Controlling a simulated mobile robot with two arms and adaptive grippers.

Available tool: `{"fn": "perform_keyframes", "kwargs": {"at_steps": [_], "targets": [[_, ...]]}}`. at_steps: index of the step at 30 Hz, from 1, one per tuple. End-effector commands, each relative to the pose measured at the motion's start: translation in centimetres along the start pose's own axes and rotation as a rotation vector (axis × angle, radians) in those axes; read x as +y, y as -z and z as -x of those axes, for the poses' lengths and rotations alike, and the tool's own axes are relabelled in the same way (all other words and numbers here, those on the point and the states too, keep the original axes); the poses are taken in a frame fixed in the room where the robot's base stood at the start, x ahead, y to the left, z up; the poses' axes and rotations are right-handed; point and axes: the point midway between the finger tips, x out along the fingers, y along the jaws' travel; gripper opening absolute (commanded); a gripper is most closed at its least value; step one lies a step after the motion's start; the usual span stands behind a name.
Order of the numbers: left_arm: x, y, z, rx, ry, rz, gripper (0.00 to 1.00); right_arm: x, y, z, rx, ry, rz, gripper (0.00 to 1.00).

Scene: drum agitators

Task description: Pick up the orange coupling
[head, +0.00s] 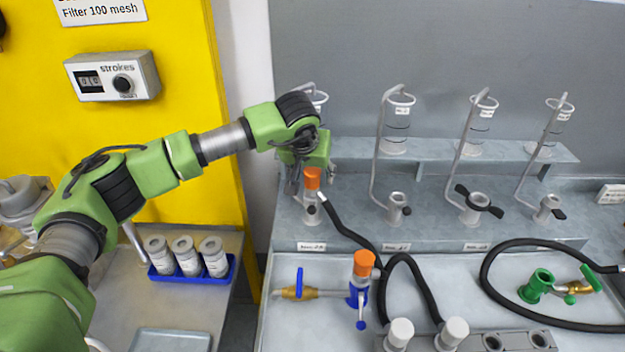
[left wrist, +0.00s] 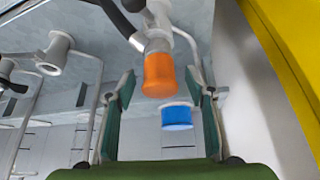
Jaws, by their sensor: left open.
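An orange coupling (head: 312,179) sits at the top of a grey fitting in the leftmost station of the grey bench, by a black hose. My left gripper (head: 306,183) is over it, pointing down. In the left wrist view the orange coupling (left wrist: 158,76) lies between the two spread fingertips of my left gripper (left wrist: 160,82), with gaps on both sides. The gripper is open and holds nothing. A second orange part (head: 364,264) tops a blue valve fitting on the lower tray. My right gripper is not in view.
Several grey stations with wire rods and clear cups (head: 397,115) line the bench. Black hoses (head: 490,270) and a green fitting (head: 537,286) lie on the tray. A blue rack (head: 220,272) of jars stands left. A blue part (left wrist: 177,117) shows between my fingers.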

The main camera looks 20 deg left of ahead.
Motion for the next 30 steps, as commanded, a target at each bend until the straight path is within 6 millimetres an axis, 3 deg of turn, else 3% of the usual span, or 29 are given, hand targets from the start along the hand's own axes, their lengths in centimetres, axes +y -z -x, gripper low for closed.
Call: {"fn": "perform_keyframes", "kwargs": {"at_steps": [5, 11, 23, 30], "targets": [[0.0, 0.0, -0.1, 0.000, 0.000, 0.000, 0.49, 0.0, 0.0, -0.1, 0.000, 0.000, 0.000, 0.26], [0.0, 0.0, 0.0, 0.000, 0.000, 0.000, 0.00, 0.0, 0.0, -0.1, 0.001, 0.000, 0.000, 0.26], [0.0, 0.3, 0.3, 0.005, -0.001, 0.001, 0.00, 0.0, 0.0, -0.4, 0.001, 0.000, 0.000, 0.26], [0.0, 1.4, 2.1, 0.008, -0.001, 0.001, 0.00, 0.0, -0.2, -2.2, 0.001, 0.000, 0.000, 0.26]]}}
